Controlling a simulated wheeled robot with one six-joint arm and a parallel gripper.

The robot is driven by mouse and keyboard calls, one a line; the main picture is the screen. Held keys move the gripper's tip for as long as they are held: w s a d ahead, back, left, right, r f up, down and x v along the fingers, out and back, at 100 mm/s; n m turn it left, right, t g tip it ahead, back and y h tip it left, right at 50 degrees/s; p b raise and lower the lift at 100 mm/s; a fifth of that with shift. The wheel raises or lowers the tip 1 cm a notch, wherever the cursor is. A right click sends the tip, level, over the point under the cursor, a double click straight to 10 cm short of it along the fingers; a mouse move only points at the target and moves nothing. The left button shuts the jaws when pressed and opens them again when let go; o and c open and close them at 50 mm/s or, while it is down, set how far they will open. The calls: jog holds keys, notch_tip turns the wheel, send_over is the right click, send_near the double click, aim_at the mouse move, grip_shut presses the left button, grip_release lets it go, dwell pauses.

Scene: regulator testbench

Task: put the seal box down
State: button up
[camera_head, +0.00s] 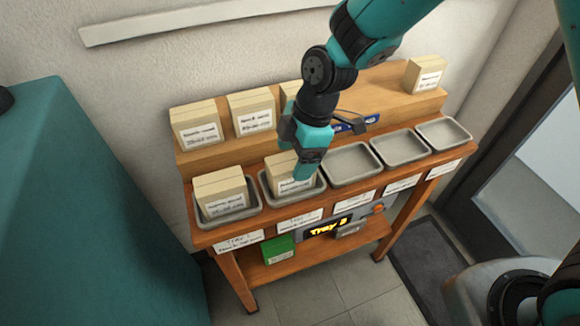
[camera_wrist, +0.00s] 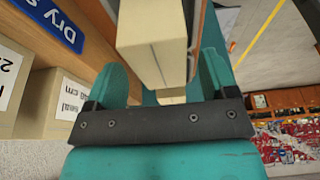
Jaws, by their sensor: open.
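A beige seal box (camera_head: 287,176) with a white label stands in the second tray from the left (camera_head: 296,202). Its label is too small to read in the head view. My gripper (camera_head: 303,170) is right at this box, partly covering it. In the wrist view the box (camera_wrist: 152,42) lies between the two fingers of my gripper (camera_wrist: 163,80). The fingers are open, with a gap visible on the left side of the box. The box's lower part is hidden by the tray rim in the head view.
The leftmost tray (camera_head: 243,218) holds another beige box (camera_head: 221,193). Three trays to the right, including the middle one (camera_head: 351,181), are empty. More boxes stand on the raised shelf (camera_head: 389,92). A lit display (camera_head: 328,228) and a green box (camera_head: 279,249) are below.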

jog(key=v, duration=0.8)
jog(key=shift+s+b, duration=0.1)
jog(key=shift+b, duration=0.25)
jog(key=s+d+r+m, duration=0.4)
jog(key=s+m, duration=0.3)
jog(key=s, duration=0.1)
jog(key=s+d+r+m+t+y, duration=0.1)
jog(key=s+d+r+m, duration=0.3)
jog(key=s+m, duration=0.3)
jog(key=shift+s+r, duration=0.4)
jog(key=shift+s, duration=0.7)
jog(key=shift+d, duration=0.1)
